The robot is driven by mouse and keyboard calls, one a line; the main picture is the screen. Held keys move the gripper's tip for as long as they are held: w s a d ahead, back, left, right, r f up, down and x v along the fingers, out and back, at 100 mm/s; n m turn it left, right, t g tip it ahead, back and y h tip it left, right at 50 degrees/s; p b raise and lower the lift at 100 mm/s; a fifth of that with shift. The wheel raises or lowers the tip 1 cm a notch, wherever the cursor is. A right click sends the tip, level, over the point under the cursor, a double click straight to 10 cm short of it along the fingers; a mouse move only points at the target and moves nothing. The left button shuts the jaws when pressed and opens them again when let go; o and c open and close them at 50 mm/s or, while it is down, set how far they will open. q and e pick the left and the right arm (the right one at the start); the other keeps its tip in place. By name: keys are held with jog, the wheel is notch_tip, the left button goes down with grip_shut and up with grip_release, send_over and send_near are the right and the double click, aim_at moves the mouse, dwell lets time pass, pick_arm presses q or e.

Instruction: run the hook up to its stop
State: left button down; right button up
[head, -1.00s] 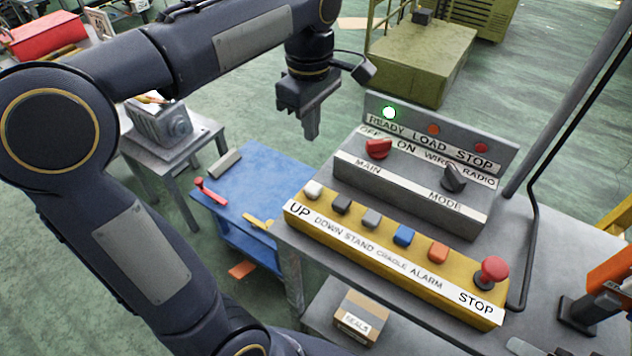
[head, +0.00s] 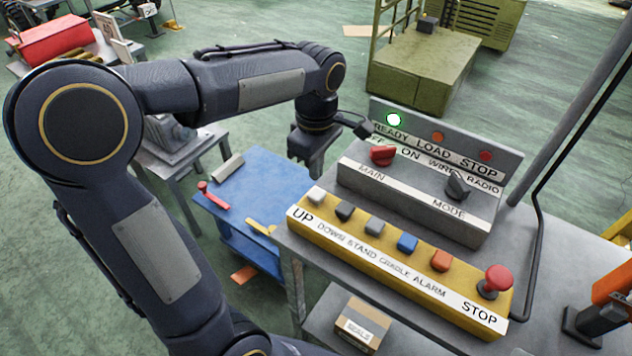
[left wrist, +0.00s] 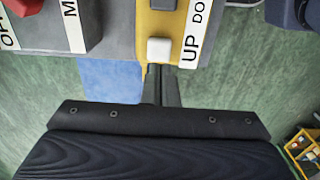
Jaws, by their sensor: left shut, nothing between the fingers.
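The yellow button box (head: 375,253) carries a white button (head: 317,194) at its left end, above the UP label. The white button also shows in the left wrist view (left wrist: 159,49), just beyond my fingertips. My left gripper (head: 317,172) is shut and empty, pointing down near the box's left end. In the left wrist view its fingers (left wrist: 160,72) are together, close to the button. I cannot tell whether they touch it. The red MAIN knob (head: 383,154) is by ON. No hook is in view. My right gripper is not in view.
Black, grey, blue and orange buttons follow the white one, then a red mushroom STOP button (head: 496,281). A blue bench (head: 255,185) lies to the left. A grey pole (head: 575,95) rises at the right.

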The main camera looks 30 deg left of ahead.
aim_at(316, 193)
pick_arm(q)
notch_tip(316, 193, down, 5)
jog(key=shift+r, duration=0.1)
dwell(0.4)
